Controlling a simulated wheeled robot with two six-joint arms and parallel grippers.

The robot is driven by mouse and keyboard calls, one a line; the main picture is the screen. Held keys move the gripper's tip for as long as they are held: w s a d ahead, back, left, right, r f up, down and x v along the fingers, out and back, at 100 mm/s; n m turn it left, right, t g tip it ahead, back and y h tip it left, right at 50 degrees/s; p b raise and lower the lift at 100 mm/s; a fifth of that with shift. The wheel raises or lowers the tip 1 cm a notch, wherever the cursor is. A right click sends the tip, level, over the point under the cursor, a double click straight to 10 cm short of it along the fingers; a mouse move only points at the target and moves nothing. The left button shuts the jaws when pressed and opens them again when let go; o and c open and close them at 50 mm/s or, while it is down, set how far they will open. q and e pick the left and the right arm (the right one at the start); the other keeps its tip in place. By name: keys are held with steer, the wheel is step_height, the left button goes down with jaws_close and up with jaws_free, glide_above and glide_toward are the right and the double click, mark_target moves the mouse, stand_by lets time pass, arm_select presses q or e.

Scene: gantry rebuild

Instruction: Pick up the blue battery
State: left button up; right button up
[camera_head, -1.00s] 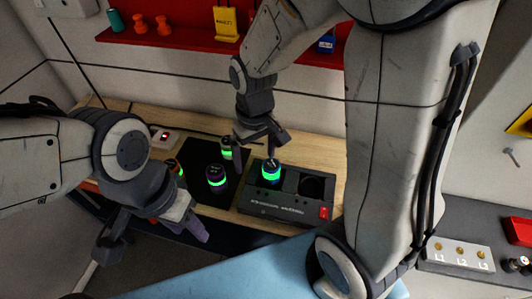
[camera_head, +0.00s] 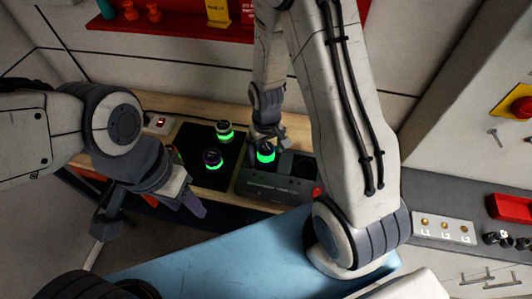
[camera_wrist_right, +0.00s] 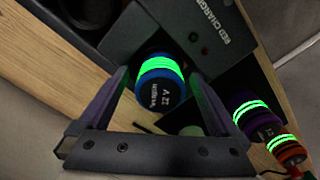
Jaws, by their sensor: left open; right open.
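The blue battery (camera_head: 265,155), with a glowing green band, stands in the left slot of the dark charger (camera_head: 255,186). In the right wrist view the blue battery (camera_wrist_right: 161,80) shows its dark cap between the two fingers. My right gripper (camera_head: 266,142) is open at the top of the battery, one finger on each side; I cannot tell whether they touch it. The right gripper also shows in its wrist view (camera_wrist_right: 160,98). My left gripper (camera_head: 149,214) is open and empty at the left, in front of the table.
On a black mat (camera_head: 205,179) left of the charger stand a purple battery (camera_head: 213,160) and a whitish battery (camera_head: 225,132). An orange battery (camera_wrist_right: 286,148) is partly hidden by my left arm in the head view. The charger's right slot (camera_head: 303,166) looks empty.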

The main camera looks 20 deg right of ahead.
steer(key=shift+f, duration=0.65)
jaws_close()
steer(key=shift+r, duration=0.15)
